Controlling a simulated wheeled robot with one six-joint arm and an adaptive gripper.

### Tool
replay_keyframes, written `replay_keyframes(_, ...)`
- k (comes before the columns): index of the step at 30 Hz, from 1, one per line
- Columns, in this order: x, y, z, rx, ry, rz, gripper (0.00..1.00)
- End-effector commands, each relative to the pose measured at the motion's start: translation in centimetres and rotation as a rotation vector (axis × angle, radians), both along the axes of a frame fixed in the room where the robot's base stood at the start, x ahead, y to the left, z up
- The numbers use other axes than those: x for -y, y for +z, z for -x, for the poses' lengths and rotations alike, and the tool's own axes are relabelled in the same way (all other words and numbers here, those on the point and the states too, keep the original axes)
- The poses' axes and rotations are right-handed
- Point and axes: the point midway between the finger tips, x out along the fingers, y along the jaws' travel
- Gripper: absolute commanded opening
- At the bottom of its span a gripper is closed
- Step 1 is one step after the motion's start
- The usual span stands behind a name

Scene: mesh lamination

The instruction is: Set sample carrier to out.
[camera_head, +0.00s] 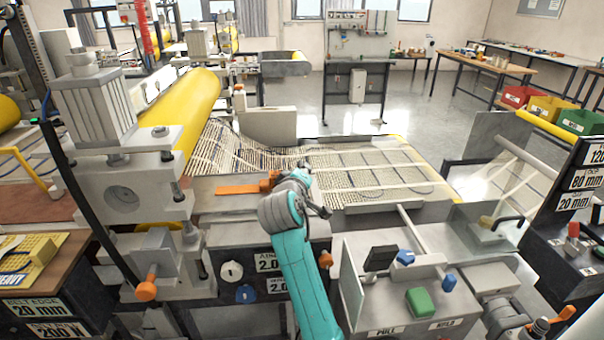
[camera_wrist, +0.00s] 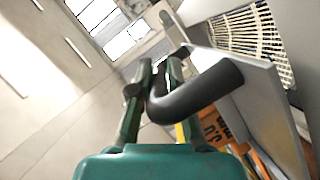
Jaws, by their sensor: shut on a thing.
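A black curved handle (camera_wrist: 205,88) stands on a grey metal plate (camera_wrist: 268,110) in the wrist view; this looks like the sample carrier's front. My gripper (camera_wrist: 158,72) has its dark fingers shut on the far end of the handle. In the head view my gripper (camera_head: 320,202) is at the end of the teal arm, at the front left of the mesh bed. The arm and gripper hide most of the handle there. Pale woven mesh (camera_head: 375,172) lies flat on the bed, and part of it shows beyond the plate in the wrist view (camera_wrist: 250,40).
A yellow roller (camera_head: 185,105) and press blocks stand to the left. An orange bar (camera_head: 240,189) lies beside my gripper. A control box with knobs (camera_head: 232,271) and a grey box with a green button (camera_head: 419,302) stand in front. Open floor lies behind.

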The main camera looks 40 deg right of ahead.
Motion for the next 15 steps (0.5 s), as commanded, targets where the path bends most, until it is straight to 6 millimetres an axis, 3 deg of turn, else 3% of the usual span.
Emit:
replay_keyframes(8,3.3,-0.1,2.4,-0.002,-0.007,0.000,0.00)
replay_keyframes(15,3.6,-0.1,2.6,-0.001,-0.006,0.001,0.00)
